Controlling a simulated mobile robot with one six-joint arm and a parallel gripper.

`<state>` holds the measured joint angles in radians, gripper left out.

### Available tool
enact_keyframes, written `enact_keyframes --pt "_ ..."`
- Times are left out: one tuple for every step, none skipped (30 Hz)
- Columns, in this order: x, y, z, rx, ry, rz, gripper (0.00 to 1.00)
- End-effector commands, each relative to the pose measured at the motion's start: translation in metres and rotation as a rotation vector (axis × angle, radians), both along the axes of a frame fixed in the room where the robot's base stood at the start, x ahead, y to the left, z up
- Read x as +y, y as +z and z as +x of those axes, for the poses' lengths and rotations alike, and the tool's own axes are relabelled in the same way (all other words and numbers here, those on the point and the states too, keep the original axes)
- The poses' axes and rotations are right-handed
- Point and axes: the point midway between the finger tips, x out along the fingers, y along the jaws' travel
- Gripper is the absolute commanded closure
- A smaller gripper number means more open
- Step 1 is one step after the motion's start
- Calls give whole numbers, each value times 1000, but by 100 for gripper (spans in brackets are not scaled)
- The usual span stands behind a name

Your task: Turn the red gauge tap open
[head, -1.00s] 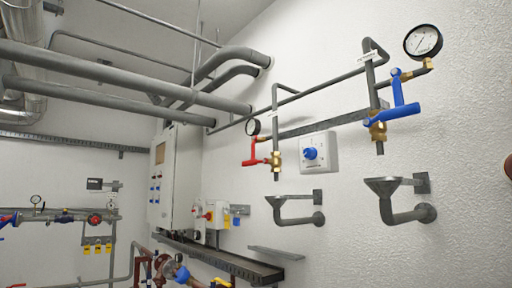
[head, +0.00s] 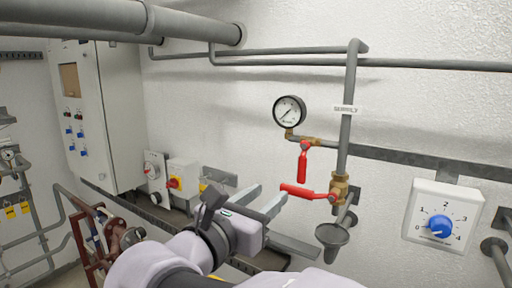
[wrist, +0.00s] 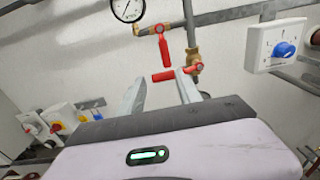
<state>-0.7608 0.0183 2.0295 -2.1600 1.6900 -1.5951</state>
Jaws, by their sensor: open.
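The red gauge tap (head: 302,164) sits on the small branch under the round gauge (head: 289,111); its handle hangs straight down. In the wrist view the tap (wrist: 164,50) shows beyond my fingers, upper middle. A second red lever (head: 303,191) lies nearly level just below it, on the brass valve (head: 339,190) of the supply pipe (head: 348,125). My gripper (head: 272,190) is open and empty, left of and below the tap's handle in the head view. In the wrist view the level lever (wrist: 170,75) appears between or just beyond my fingertips; I cannot tell whether they touch.
A grey funnel drain (head: 331,236) is under the brass valve. A white dial box (head: 440,217) is on the wall to the right. A cabinet (head: 100,110) and switch boxes (head: 183,177) stand left.

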Motion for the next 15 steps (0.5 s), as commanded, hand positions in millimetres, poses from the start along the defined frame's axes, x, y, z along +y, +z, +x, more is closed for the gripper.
enact_keyframes --pt "1 4 3 -2 3 -11 59" --pt "-1 3 6 -3 3 -15 59" --pt "-5 3 11 -2 2 -16 59" --pt "-10 2 16 -2 0 -16 59" --pt "-14 2 22 -2 0 -15 59" --pt "-22 2 31 -2 -1 -15 59" --pt "-27 2 38 0 -2 -15 59" --pt "-33 2 46 1 -3 -14 59" --pt "-40 3 56 0 -3 -14 59" --pt "-46 3 63 0 -2 -14 59" --pt "-51 3 70 0 -2 -14 59" --pt "-57 3 79 0 -1 -14 59" --pt "-62 3 86 -1 -1 -13 59" --pt "-66 3 92 -1 -1 -13 59" --pt "-72 2 100 0 -1 -11 59"
